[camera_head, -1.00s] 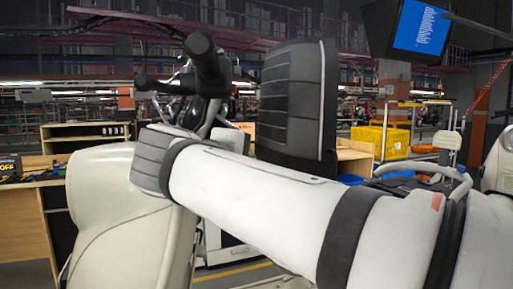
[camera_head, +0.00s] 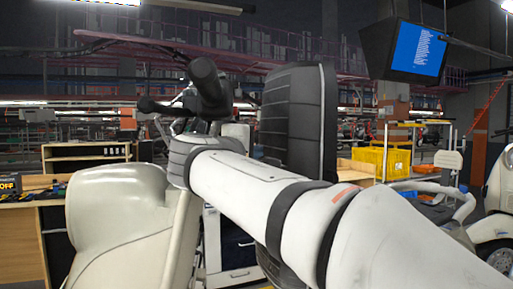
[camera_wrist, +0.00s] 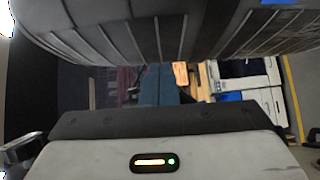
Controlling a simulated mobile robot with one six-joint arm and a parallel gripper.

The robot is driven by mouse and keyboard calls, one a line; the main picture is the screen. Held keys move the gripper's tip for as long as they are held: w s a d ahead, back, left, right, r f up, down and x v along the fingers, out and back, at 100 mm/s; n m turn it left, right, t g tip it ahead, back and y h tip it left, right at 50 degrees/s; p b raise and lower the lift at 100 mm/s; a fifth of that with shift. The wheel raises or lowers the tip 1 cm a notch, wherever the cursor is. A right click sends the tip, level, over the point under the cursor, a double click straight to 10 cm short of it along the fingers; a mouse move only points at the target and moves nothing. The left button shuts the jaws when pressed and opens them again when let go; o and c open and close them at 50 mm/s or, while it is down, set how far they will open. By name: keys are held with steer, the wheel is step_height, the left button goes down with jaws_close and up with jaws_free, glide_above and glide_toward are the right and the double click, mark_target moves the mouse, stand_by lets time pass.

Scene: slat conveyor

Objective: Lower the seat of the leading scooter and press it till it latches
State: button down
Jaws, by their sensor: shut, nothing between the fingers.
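The leading scooter's cream body (camera_head: 118,225) stands at the left of the head view, with black handlebar grips above. Its dark, ribbed seat (camera_head: 291,118) stands raised, almost upright, right of the handlebar and behind my arm. In the wrist view a dark ribbed surface, which looks like the seat (camera_wrist: 150,28), fills the top edge, close to the camera. My gripper (camera_wrist: 159,72) shows there as two blue-grey fingers side by side, shut and empty. In the head view my arm hides the gripper and the seat's lower end. I cannot tell whether the gripper touches the seat.
Another pale scooter (camera_head: 497,212) stands at the far right edge. A yellow crate (camera_head: 383,161) rests on a rack behind. A wooden bench (camera_head: 20,232) with tools is at the left, and a blue-screened monitor (camera_head: 412,48) hangs at upper right.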

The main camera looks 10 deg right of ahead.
mark_target(275, 148)
steer(key=p+x, duration=0.1)
steer(key=x, duration=0.7)
steer(key=shift+w+d, duration=0.15)
steer(key=shift+w, duration=0.2)
